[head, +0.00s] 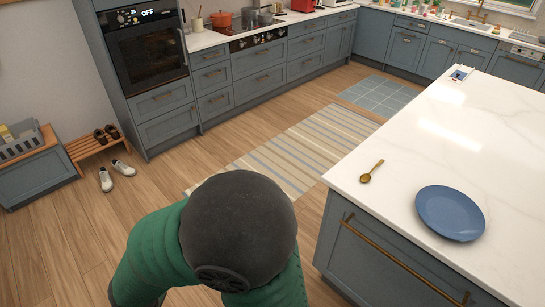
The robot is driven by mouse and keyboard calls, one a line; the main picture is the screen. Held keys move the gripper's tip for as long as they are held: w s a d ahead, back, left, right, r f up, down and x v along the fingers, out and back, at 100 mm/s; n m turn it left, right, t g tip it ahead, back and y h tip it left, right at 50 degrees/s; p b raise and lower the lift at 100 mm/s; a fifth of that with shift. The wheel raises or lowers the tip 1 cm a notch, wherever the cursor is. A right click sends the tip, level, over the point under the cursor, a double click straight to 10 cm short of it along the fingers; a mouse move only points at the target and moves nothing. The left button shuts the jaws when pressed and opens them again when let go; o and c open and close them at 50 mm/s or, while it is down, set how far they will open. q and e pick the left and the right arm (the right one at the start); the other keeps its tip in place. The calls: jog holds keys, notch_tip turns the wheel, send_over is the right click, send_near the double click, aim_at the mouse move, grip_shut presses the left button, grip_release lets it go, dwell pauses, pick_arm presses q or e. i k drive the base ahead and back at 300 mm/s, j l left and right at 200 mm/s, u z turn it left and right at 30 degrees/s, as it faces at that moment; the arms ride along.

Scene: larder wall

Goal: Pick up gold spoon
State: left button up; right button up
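The gold spoon (371,172) lies on the white island countertop (430,150), close to its left edge. Its bowl end points toward the near left and its handle toward the far right. Nothing touches it. A green and dark grey arm part of mine shows at the bottom centre, left of the island and apart from the spoon. Neither of my grippers can be seen.
A blue plate (450,213) lies right of the spoon, near the island's front edge. A brass handle (400,258) juts from the island's front. A striped rug (300,150) lies on the wooden floor. Shoes (114,173) and a bench (92,145) stand at the left.

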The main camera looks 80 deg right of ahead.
aim_at(366, 177)
jog(key=z, duration=3.45)
